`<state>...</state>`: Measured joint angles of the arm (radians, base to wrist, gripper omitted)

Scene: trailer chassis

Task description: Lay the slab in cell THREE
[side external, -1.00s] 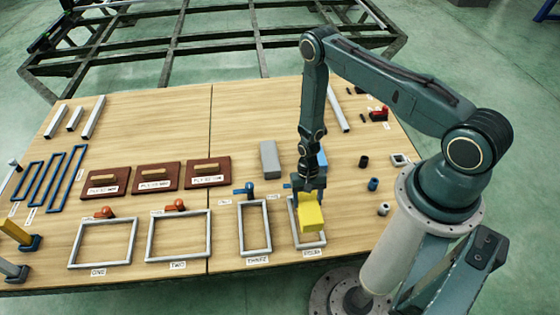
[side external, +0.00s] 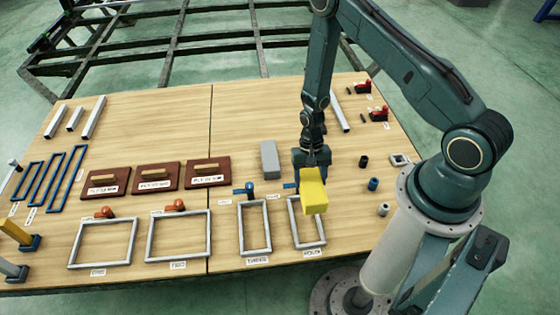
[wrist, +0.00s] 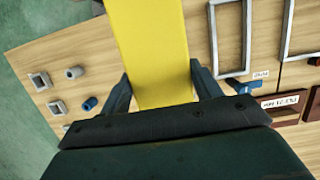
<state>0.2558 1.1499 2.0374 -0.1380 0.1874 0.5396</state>
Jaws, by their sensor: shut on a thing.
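My gripper (side external: 315,168) is shut on a yellow slab (side external: 314,192), which hangs over the far part of the frame of cell FOUR (side external: 322,232), apparently above the table. In the wrist view the yellow slab (wrist: 152,40) runs between the two fingers of my gripper (wrist: 160,75) and out of the top of the picture. Cell THREE (side external: 241,232) is an upright-oriented grey rectangular frame just left of cell FOUR. It lies flat and its inside looks empty. A blue clamp (side external: 248,189) sits at its far edge.
Cells ONE (side external: 72,245) and TWO (side external: 150,237) are wider frames to the left. A grey block (side external: 270,160) lies behind cell THREE. Three brown plates with handles (side external: 155,177) lie left of it. Small cylinders (side external: 373,184) stand at the right. Bare wood lies between them.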

